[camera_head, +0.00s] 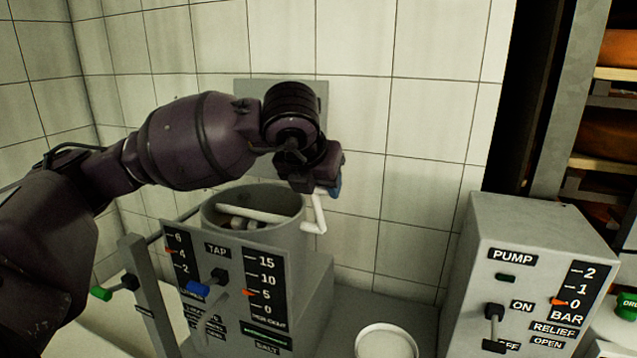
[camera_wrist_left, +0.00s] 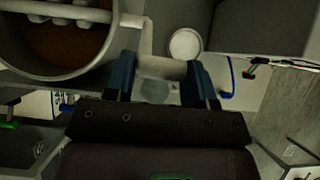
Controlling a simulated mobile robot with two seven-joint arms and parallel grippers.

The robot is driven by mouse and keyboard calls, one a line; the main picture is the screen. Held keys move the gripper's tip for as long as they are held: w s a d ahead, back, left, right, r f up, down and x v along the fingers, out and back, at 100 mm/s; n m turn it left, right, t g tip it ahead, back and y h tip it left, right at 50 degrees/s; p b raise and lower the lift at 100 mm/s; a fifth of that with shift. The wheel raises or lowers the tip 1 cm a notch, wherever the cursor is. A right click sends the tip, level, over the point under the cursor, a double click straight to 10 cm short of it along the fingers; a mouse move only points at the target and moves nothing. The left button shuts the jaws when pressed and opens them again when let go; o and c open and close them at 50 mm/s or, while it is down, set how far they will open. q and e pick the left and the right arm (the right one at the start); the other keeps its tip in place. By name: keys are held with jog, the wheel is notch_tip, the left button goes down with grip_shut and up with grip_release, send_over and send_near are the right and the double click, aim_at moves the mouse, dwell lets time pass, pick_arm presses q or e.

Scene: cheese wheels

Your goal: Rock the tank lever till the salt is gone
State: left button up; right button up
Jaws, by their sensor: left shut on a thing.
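The grey round tank (camera_head: 290,232) stands behind the tap panel in the head view, with a white bar and pale lumps inside. Its white bent lever (camera_head: 319,214) rises at the tank's right side. My left gripper (camera_head: 331,187) is at the top of this lever, shut on it. In the left wrist view, the blue fingers of my left gripper (camera_wrist_left: 160,75) stand on both sides of the lever's pale grip (camera_wrist_left: 160,68). The tank (camera_wrist_left: 75,72) shows there at upper left, with brown inside and pale lumps. My right gripper is not in view.
The tap panel (camera_head: 227,250) carries scales, a blue-ended tap handle (camera_head: 207,284) and a salt label with a green bar. A pump box (camera_head: 490,225) stands at right. A white round dish (camera_head: 386,343) lies between them. Shelves with cheese wheels (camera_head: 607,130) are far right.

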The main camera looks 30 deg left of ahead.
pick_arm(q)
jog(key=shift+s+d+f, duration=0.15)
jog(key=shift+d+f, duration=0.05)
jog(key=shift+f, duration=0.2)
jog(key=o, duration=1.2)
jog(key=shift+s+d+r, duration=0.1)
jog(key=shift+r, duration=0.05)
jog(key=shift+r, duration=0.1)
jog(key=p+v, duration=0.1)
jog(key=v, duration=0.9)
jog(key=shift+r, duration=0.3)
jog(key=shift+s, duration=0.1)
